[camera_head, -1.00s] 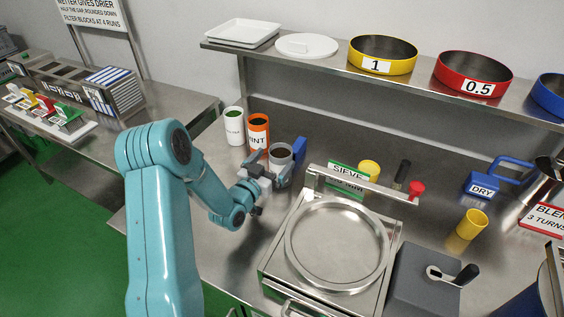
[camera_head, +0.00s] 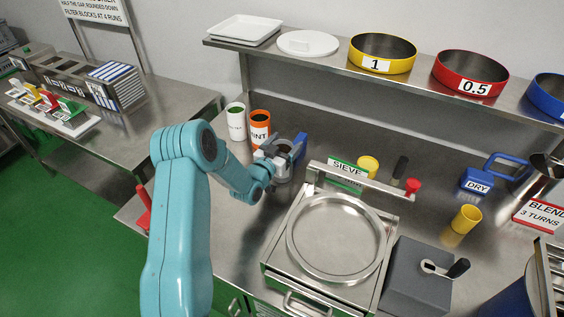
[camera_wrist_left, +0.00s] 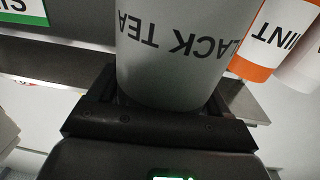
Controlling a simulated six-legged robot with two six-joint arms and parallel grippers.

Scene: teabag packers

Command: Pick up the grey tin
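The grey tin (camera_wrist_left: 172,60) fills the upper middle of the left wrist view. Its black lettering, partly cut by the curve, reads "BLACK TEA" upside down. My left gripper (camera_wrist_left: 168,100) has its dark fingers on either side of the tin, close to its wall; whether they press on it cannot be made out. In the head view my left gripper (camera_head: 283,150) is at the tin's place on the steel worktop, and it hides most of the tin. My right gripper is not in view.
The orange mint tin (camera_head: 260,131) and a white tin (camera_head: 236,122) stand close to the left. A blue object (camera_head: 300,144) is just behind the gripper. The sieve machine (camera_head: 335,240) stands to the right. A shelf (camera_head: 300,58) runs above the worktop.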

